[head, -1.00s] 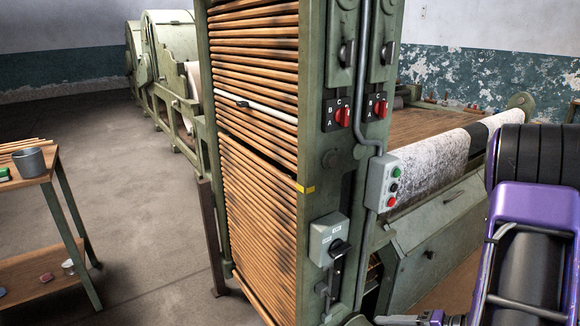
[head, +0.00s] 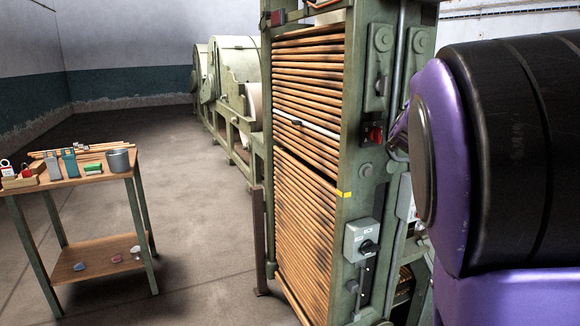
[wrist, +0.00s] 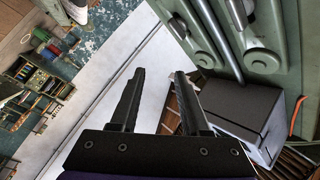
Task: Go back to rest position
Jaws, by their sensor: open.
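My gripper (wrist: 157,100) shows in the wrist view with its two dark fingers apart and nothing between them. The fingers point up toward the pale wall, beside a green machine frame and a dark-topped box (wrist: 238,112). In the head view my purple and black arm fills the right side, and the gripper itself is hidden or out of frame there. The arm covers part of the green slatted machine (head: 308,160), including most of its push-button box (head: 405,197).
A wooden-topped work table (head: 90,172) with tools and a grey cup (head: 118,160) stands at the left. The grey switch box (head: 362,240) sticks out from the machine's post. Open concrete floor (head: 205,215) lies between table and machine.

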